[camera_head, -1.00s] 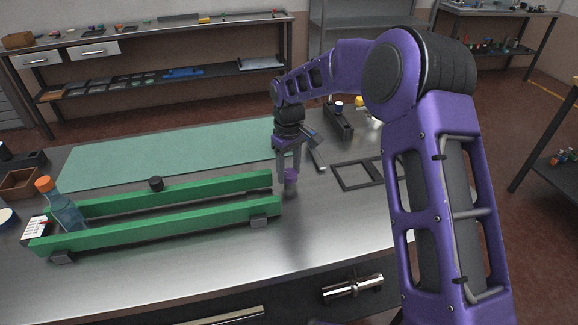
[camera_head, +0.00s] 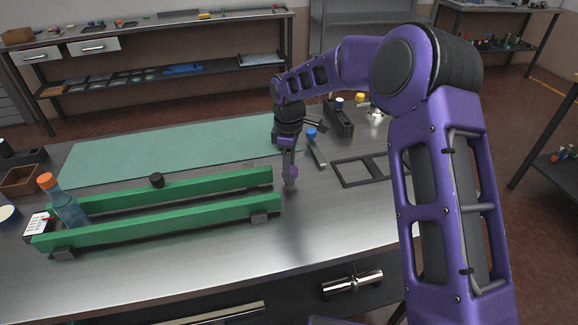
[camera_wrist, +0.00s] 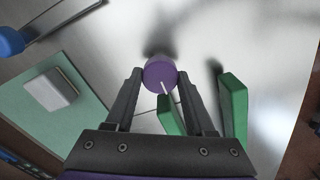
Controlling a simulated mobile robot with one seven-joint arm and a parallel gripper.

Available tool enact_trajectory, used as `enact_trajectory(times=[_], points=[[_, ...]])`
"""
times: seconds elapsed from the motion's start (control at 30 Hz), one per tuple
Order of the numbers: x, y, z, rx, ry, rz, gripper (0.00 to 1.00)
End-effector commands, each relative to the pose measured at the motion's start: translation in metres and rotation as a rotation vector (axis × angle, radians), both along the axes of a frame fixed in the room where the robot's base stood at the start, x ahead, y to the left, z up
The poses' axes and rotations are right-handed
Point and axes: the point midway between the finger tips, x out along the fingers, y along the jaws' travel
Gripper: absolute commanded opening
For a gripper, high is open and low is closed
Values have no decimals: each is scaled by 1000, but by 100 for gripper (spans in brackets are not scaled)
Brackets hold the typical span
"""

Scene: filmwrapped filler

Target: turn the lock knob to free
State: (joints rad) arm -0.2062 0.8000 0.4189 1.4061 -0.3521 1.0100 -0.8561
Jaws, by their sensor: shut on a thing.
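The lock knob (camera_wrist: 161,72) is a purple round cap with a white pointer line, at the right end of the green rails. My gripper (camera_wrist: 157,78) is shut on it, with one dark finger at each side. In the wrist view the pointer line runs from near the knob's middle down and slightly right. In the head view my gripper (camera_head: 290,178) points down at the knob (camera_head: 292,172), which is partly covered by the fingers. Two green rails (camera_head: 180,222) run left from there, and their ends show in the wrist view (camera_wrist: 232,105).
A blue bottle with an orange cap (camera_head: 66,206) stands at the rails' left end beside a white card (camera_head: 37,223). A black knob (camera_head: 157,180) sits at the back rail. A blue-topped tool (camera_head: 312,134) and a black frame (camera_head: 360,172) lie nearby.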

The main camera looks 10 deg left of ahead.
Motion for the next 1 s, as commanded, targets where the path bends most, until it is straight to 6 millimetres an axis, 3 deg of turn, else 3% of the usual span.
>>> enact_trajectory(times=[0.43, 0.47, 0.6, 1.0], points=[[1, 1, 1, 2, -3, 11, 0], [1, 1, 1, 2, -3, 11, 58], [1, 1, 1, 2, -2, 10, 83], [1, 0, 7, 1, -2, 9, 84]])
